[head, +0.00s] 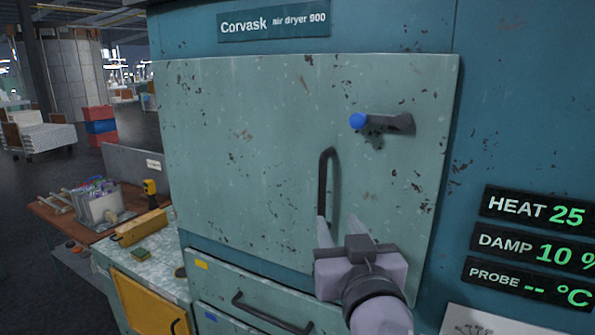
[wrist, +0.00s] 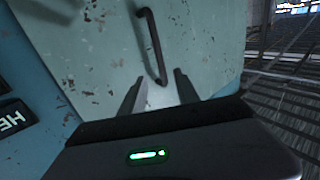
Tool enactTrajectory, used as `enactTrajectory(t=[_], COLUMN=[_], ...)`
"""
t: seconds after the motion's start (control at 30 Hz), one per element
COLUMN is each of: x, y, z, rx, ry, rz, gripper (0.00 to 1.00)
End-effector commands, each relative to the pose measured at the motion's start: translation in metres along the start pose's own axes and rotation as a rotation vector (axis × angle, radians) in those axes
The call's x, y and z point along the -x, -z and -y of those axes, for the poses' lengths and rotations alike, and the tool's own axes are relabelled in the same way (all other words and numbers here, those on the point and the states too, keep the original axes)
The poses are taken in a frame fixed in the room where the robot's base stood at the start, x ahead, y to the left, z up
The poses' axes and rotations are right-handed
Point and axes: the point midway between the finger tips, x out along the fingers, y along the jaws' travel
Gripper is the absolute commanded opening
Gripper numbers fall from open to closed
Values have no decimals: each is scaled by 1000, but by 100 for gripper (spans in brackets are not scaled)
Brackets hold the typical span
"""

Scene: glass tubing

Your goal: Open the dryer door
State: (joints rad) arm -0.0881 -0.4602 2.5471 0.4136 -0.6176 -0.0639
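The dryer door (head: 240,140) is a pale green, chipped panel that looks closed or nearly so; I cannot make out a gap at its edge. A black vertical bar handle (head: 325,180) is on it and also shows in the wrist view (wrist: 151,40). Above right of the handle, a dark latch lever (head: 395,123) lies about level, its blue knob (head: 358,121) to the left. My gripper (head: 342,222) is open and empty at the handle's lower end. In the wrist view, that end lies between my fingertips (wrist: 160,85); I cannot tell whether they touch.
Below the door is a drawer with a dark handle (head: 270,312). Readout panels (head: 535,212) are on the dryer body at right. At left stand a bench with a yellow-fronted cabinet (head: 150,305) and a rack of tools (head: 95,203). Open floor lies farther left.

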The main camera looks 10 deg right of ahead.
Motion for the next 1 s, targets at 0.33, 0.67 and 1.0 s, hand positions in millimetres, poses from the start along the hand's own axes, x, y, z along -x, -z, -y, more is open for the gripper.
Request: enactTrajectory(t=[0.33, 0.67, 1.0], x=[-96, -143, -145], y=[0, 0, 0], z=[0, 0, 0], rx=[0, -1, 0], ry=[1, 1, 1], rz=[6, 2, 2], gripper=[38, 38, 26])
